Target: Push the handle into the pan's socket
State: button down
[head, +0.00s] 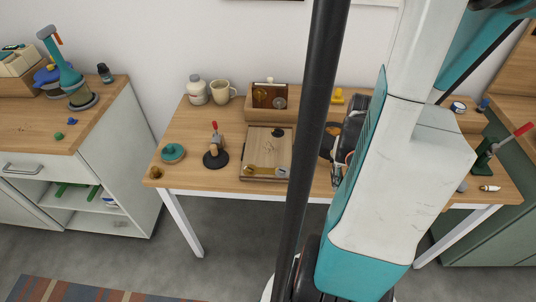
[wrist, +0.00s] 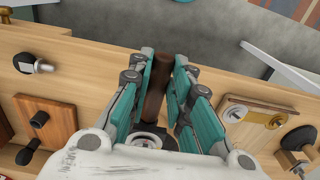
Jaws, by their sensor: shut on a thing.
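My gripper (wrist: 168,85) is shut on a dark brown wooden handle (wrist: 156,92), which lies between its teal finger pads in the wrist view. A pale ring with a dark centre (wrist: 147,139) shows by the handle's lower end; I cannot tell whether it is the socket or whether they touch. In the head view a dark round rim, probably the pan (head: 326,142), shows behind the black pole and beside my gripper's dark body (head: 350,132). My arm hides most of the pan, the handle and the fingertips there.
A board with brass fittings (head: 265,145) lies left of my arm, near a black-based toggle clamp (head: 214,150) and a teal disc (head: 172,153). A wooden box (head: 262,110), jar (head: 196,92) and mug (head: 220,93) stand behind. A green clamp (head: 483,155) stands at right.

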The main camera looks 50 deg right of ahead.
jog(key=shift+w, duration=0.1)
dwell(0.5)
jog(key=c, duration=1.4)
grip_release()
jog(key=shift+d, duration=0.1)
jog(key=shift+r, duration=0.1)
jog(key=shift+r, duration=3.9)
jog(key=shift+f, duration=0.15)
